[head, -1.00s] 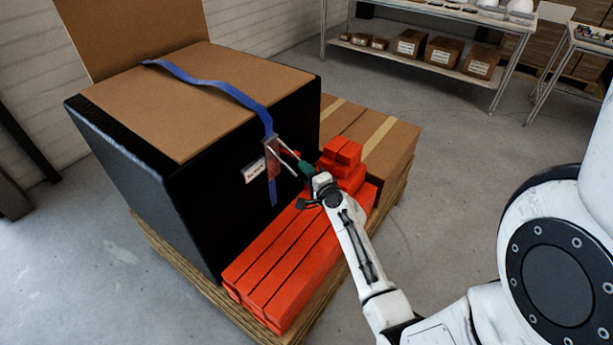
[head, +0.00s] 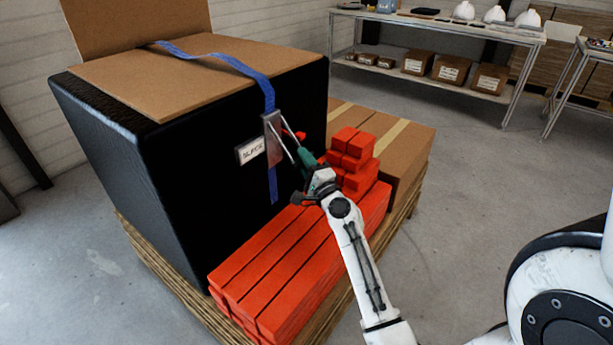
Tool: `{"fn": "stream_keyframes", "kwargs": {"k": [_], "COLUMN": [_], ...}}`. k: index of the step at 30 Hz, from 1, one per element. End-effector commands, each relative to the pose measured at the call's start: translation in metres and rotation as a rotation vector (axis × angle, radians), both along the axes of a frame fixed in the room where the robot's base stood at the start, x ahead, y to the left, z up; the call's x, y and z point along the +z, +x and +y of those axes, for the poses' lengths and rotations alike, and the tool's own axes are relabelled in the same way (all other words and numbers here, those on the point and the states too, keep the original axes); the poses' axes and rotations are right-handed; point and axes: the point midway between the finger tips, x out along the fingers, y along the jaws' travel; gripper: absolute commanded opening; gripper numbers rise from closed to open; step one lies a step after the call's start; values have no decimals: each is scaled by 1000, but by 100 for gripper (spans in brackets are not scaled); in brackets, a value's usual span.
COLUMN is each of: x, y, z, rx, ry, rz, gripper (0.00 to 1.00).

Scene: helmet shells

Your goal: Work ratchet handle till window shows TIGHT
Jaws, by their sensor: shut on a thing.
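A ratchet (head: 271,135) with a grey metal body sits on a blue strap (head: 237,66), against the side of a large black-sided box (head: 165,150). Its handle (head: 283,141), two pale metal bars, sticks out from the body toward the lower right. My gripper (head: 304,158) is shut on the outer end of the handle, whose grip is mostly hidden by it. A small white window plate (head: 250,151) left of the ratchet carries dark lettering that seems to read SLACK. The loose strap tail (head: 273,185) hangs below the ratchet.
Stacked red bars (head: 290,265) lie on the pallet (head: 180,285) below my arm. Shorter red blocks (head: 352,147) and a taped carton (head: 408,155) stand right of my gripper. A shelf (head: 440,50) stands at the back; grey floor is open at right.

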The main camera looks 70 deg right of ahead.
Motion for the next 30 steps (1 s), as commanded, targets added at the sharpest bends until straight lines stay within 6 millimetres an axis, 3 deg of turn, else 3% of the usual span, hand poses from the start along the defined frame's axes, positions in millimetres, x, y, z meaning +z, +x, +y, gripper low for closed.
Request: {"fn": "stream_keyframes", "kwargs": {"k": [1,13,30], "x": [-10,-22,-29], "y": [2,16,38], "z": [-1,-4,-9], "rx": [0,0,0], "ry": [-10,-46,-86], "rz": [-22,-170,-346], "gripper": [0,0,0]}}
